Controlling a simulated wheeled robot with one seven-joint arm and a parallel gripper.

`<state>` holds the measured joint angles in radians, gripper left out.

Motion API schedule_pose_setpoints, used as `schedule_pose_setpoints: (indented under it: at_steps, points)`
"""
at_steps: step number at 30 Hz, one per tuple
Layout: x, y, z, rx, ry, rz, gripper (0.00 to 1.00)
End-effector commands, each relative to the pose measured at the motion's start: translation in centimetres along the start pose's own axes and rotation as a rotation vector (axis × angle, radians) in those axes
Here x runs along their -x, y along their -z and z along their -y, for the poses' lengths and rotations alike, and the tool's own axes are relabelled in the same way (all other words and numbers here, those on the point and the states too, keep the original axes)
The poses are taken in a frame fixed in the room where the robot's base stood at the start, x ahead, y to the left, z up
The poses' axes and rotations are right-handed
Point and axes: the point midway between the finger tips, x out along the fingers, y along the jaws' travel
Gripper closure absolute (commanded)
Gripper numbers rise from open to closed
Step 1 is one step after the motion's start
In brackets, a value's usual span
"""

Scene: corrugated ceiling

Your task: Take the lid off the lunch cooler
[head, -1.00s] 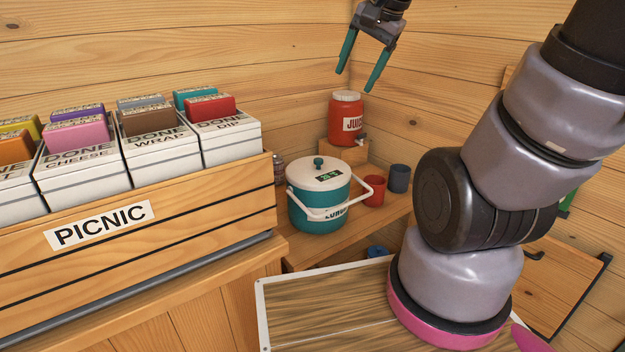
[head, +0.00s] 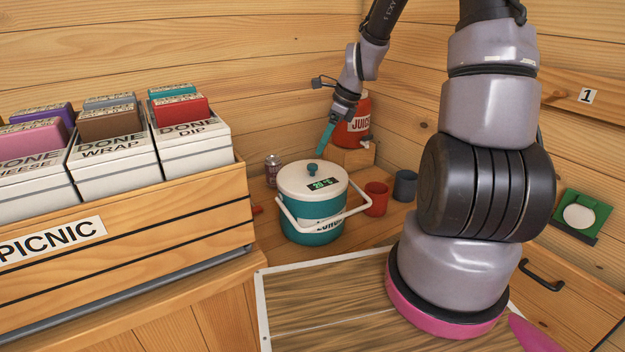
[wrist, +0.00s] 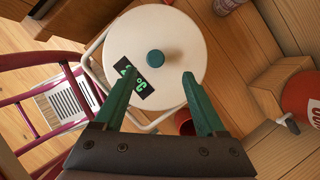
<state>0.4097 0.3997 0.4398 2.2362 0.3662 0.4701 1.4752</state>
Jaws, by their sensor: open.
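The lunch cooler (head: 311,228) is a teal tub with a white handle, standing on the wooden shelf in the corner. Its cream lid (head: 297,181) is on, with a teal knob (head: 312,168) and a small green-lit display. In the wrist view the lid (wrist: 184,35) is seen from above, with its knob (wrist: 155,58) just beyond and between my fingertips. My gripper (head: 326,138) is open and empty, above the lid. In the wrist view its two teal fingers (wrist: 155,76) are spread apart. I cannot tell the exact height of the fingertips over the knob.
A red juice jug (head: 352,122) stands on a wooden block behind the cooler. A red cup (head: 376,199) and a blue cup (head: 405,186) stand to its right, a can (head: 272,170) to its left. The picnic crate (head: 190,222) with boxes is at left.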

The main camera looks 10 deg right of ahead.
Motion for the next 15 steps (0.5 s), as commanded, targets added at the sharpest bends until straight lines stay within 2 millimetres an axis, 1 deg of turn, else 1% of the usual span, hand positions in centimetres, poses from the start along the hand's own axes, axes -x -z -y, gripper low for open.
schedule_pose_setpoints:
  at_steps: [1,3,8,13,15]
  points:
    - [-0.8,0.0,-0.1,-0.001,-0.004,0.0,0.27]
    - [-1.5,0.0,-0.1,0.001,-0.001,0.0,0.27]
    - [-2.6,0.0,-0.2,0.002,-0.002,0.0,0.27]
    - [-5.2,0.0,-0.8,0.003,-0.004,0.0,0.27]
    - [-6.1,0.0,-0.8,0.004,-0.003,-0.001,0.27]
